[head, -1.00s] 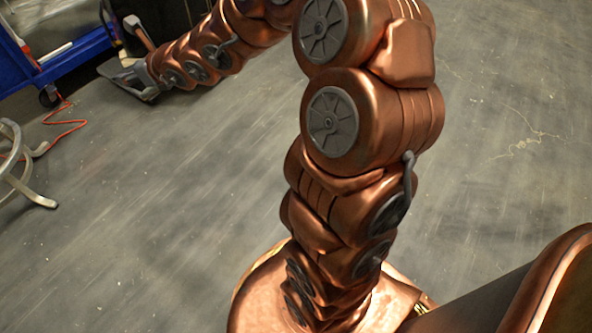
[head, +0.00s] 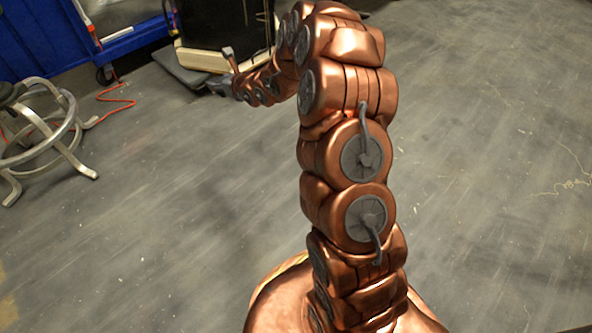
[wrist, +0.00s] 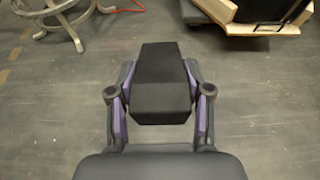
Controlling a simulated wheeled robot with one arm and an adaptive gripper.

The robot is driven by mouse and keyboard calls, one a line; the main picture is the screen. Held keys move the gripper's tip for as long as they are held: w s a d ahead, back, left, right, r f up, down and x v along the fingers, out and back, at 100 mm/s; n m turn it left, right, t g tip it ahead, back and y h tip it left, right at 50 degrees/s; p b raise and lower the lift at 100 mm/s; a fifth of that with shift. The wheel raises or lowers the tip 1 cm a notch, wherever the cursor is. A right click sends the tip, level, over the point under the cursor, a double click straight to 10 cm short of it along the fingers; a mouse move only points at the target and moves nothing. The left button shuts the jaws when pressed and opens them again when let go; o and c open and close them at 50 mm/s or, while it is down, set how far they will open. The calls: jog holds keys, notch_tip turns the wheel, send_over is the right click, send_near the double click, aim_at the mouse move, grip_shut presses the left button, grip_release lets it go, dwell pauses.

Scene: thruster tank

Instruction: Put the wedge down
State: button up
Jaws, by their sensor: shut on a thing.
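The wedge (wrist: 161,97) is a black block with a narrower far end, in the middle of the wrist view. My gripper (wrist: 160,78) is shut on it, with a grey and purple finger against each side. The wedge appears above the grey floor; its underside is hidden and its height is hard to judge. In the head view my gripper (head: 216,84) is small and dark at the far end of my copper arm, and I cannot make out the wedge clearly there.
A metal stool (head: 45,125) stands at left; its legs also show in the wrist view (wrist: 70,22). A black box with a pale wooden edge (wrist: 262,12) stands ahead to the right. A blue cart (head: 40,45) and orange cable (head: 120,104) lie beyond the stool. Open floor surrounds my arm.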

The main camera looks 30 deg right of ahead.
jog(key=s+d+f, duration=0.1)
jog(key=d+f, duration=0.1)
jog(key=f, duration=1.2)
jog(key=s+d+f, duration=0.1)
jog(key=d+f, duration=0.2)
jog(key=f, duration=1.1)
jog(key=s+d+f+b, duration=0.1)
jog(key=s+d+f, duration=0.1)
jog(key=f, duration=1.2)
jog(key=shift+s+d+f, duration=0.1)
jog(key=shift+d+f, duration=0.1)
jog(key=shift+f, duration=0.2)
jog(key=shift+s+d+f, duration=0.1)
jog(key=shift+d+f, duration=0.05)
jog(key=s+d+b, duration=0.1)
jog(key=d, duration=0.4)
jog(key=s+d+f+b, duration=0.1)
jog(key=s+d+b, duration=0.1)
jog(key=d, duration=0.3)
jog(key=s+d+b, duration=0.1)
jog(key=s+d, duration=0.1)
jog(key=d, duration=0.3)
jog(key=shift+f, duration=0.25)
jog(key=shift+a+f+b, duration=0.1)
jog(key=shift+f+b, duration=0.95)
jog(key=shift+f, duration=0.65)
jog(key=shift+f, duration=0.2)
jog(key=o, duration=1.2)
jog(key=shift+o, duration=0.2)
